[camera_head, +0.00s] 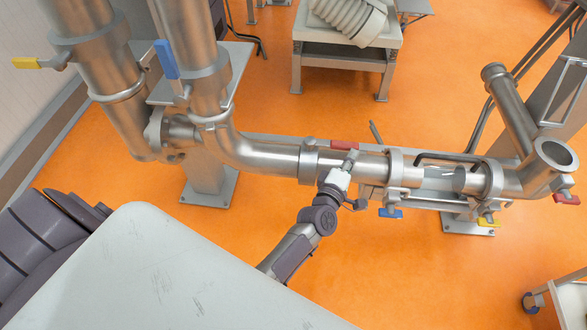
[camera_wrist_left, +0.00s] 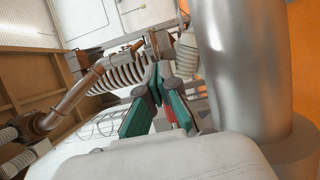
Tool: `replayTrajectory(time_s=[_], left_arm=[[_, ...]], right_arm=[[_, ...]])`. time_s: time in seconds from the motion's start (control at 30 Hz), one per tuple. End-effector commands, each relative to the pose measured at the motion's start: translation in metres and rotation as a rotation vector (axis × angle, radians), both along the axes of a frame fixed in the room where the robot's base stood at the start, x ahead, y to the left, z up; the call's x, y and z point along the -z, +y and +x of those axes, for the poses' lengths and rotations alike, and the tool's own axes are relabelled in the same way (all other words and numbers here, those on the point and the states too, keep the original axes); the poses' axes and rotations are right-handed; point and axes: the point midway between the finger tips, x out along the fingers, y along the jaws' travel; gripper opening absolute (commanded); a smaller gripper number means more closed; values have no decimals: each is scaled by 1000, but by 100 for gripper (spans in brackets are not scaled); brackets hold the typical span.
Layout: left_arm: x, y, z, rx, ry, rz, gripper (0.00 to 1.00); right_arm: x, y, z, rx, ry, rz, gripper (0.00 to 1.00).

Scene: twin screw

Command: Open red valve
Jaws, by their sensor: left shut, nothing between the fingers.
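A red valve handle (camera_head: 344,145) lies along the top of the horizontal steel pipe (camera_head: 274,158), near the middle of the head view. My left gripper (camera_head: 351,158) is shut and empty, close beside this handle on its near side. I cannot tell whether it touches the handle. In the left wrist view the green-padded fingers of my left gripper (camera_wrist_left: 158,75) meet at their tips, and a small red patch (camera_wrist_left: 170,112) shows between them. A second red handle (camera_head: 566,199) sits at the far right pipe end. My right gripper is not in view.
Blue handles (camera_head: 166,59) (camera_head: 391,213) and yellow handles (camera_head: 26,63) (camera_head: 489,222) sit on other pipe parts. Vertical pipes (camera_head: 192,40) rise at the upper left. A grey table with a ribbed hose (camera_head: 350,18) stands behind. The orange floor in front is mostly free.

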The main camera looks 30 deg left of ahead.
Motion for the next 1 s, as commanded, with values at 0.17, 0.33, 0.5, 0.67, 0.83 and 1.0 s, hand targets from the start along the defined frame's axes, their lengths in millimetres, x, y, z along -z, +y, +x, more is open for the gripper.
replayTrajectory(time_s=[0.17,0.33,0.5,0.67,0.83,1.0], left_arm=[[-2,1,2,0,-4,0,0],[-3,2,3,-1,-6,0,0],[-5,2,4,-2,-10,0,0],[-6,2,3,-2,-11,0,0],[-5,2,-10,-3,-10,0,0],[-2,1,-46,-2,-3,0,0]], right_arm=[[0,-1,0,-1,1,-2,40],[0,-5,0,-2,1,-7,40],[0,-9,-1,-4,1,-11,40],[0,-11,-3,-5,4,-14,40],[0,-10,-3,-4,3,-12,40],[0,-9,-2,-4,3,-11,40]])
